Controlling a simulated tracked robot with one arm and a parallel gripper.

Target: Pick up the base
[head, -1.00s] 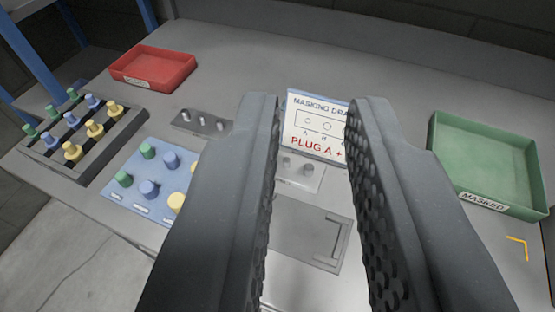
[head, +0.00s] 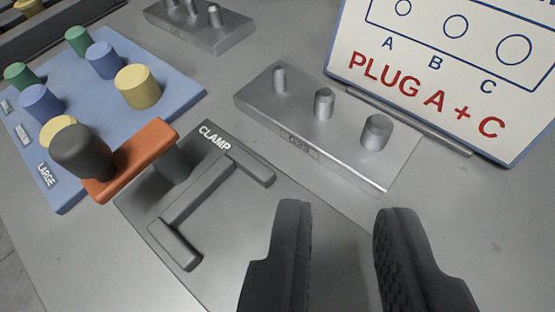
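The base appears to be a grey metal block (head: 310,140) with three upright metal pegs that grow larger to the right. A small plate on its front edge is too faint to read surely. It lies flat on the grey table just in front of the sign. My gripper (head: 344,212) is open and empty at the bottom of the head view. Its two dark fingers are apart, nearer to me than the block and not touching it.
A sign (head: 440,70) reading "PLUG A + C" stands behind the block. Left are a grey clamp plate (head: 255,215), an orange lever (head: 130,160) with a dark knob, and a blue tray (head: 150,65) of coloured plugs. A similar pegged block (head: 200,30) lies farther back. Table is clear at right.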

